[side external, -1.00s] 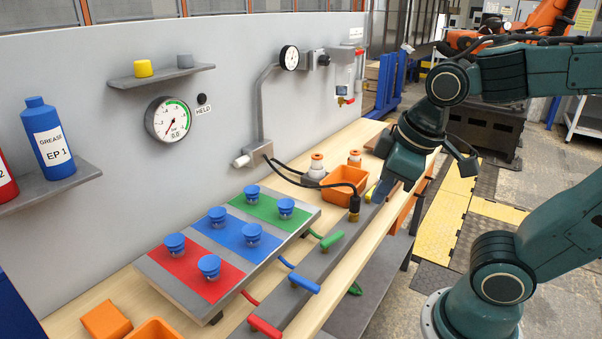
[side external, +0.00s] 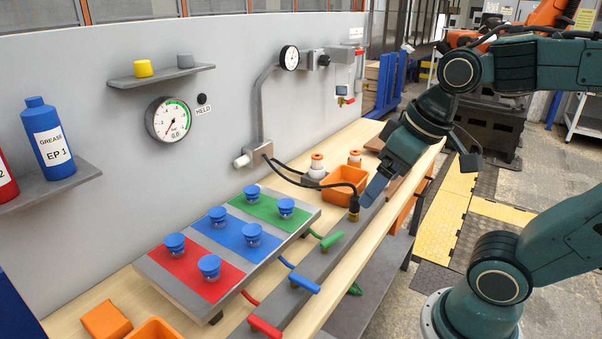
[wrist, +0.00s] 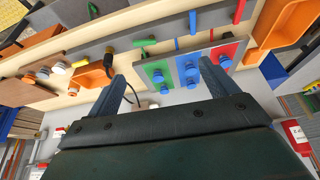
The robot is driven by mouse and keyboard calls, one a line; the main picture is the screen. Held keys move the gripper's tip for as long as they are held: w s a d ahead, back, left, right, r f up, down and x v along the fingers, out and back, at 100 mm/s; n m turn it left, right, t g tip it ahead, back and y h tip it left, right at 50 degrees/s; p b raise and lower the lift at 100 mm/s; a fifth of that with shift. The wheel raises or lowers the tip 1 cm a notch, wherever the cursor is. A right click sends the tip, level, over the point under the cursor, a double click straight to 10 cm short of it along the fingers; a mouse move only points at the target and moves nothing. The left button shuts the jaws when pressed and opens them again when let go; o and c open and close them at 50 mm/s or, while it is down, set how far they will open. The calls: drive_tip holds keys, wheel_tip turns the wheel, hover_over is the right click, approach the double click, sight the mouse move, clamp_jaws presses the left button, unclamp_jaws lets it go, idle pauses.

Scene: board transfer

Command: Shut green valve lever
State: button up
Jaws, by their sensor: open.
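The green valve lever (side external: 331,240) sits on the grey rail (side external: 318,262) in front of the coloured board. Its handle points along the rail, while the blue and red levers lie across it. The lever also shows in the wrist view (wrist: 144,42), near the top and between my fingers' directions. My gripper (side external: 372,191) is above the rail's far end, beside the black cable plug, beyond the green lever and apart from it. In the wrist view the two fingers are spread wide with nothing between them.
The blue lever (side external: 304,283) and red lever (side external: 264,327) are nearer along the rail. The black cable plug (side external: 354,208) stands upright by my fingers. An orange bin (side external: 345,184) is behind it. The board (side external: 224,266) carries several blue knobs. A pressure gauge (side external: 170,119) hangs on the wall.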

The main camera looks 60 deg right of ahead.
drive_tip(key=w+d+f+m+g, duration=0.1)
drive_tip(key=w+d+f+g, duration=0.1)
drive_tip(key=w, duration=0.4)
drive_tip(key=m+g, duration=0.1)
drive_tip(key=g, duration=0.2)
hover_over(332, 237)
drive_tip(key=shift+d+f, duration=0.1)
drive_tip(key=shift+f, duration=2.05)
drive_tip(key=shift+f, duration=0.1)
drive_tip(key=shift+f, duration=6.8)
drive_tip(key=c, duration=1)
